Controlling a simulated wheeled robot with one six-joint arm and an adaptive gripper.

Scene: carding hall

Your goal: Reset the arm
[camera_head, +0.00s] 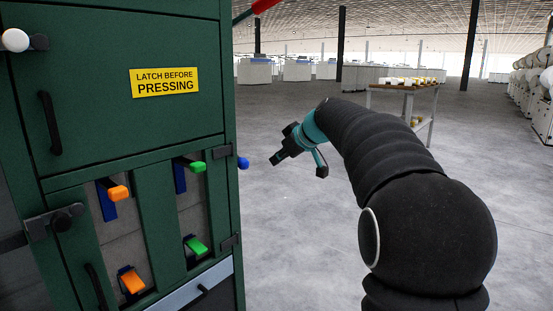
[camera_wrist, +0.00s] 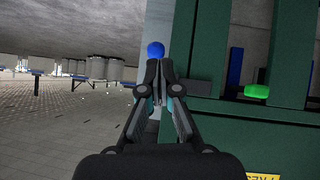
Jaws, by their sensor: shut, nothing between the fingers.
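My arm reaches forward from the right side of the head view. It is bent, in a black sleeve with a teal wrist. My gripper (camera_head: 277,159) is shut and empty, in the air to the right of the green press cabinet (camera_head: 110,110). In the wrist view my gripper (camera_wrist: 156,65) shows with its fingertips together. A blue knob (camera_wrist: 156,50) shows just beyond the fingertips there. In the head view the blue knob (camera_head: 243,163) sticks out from the cabinet's right edge, left of my gripper. I cannot tell the exact gap between them.
The cabinet front carries orange handles (camera_head: 118,193), green handles (camera_head: 196,245) and a yellow "LATCH BEFORE PRESSING" sign (camera_head: 164,81). A red-tipped lever (camera_head: 262,6) juts out above. A table (camera_head: 405,91) with small items stands farther back. The floor right of the cabinet is clear.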

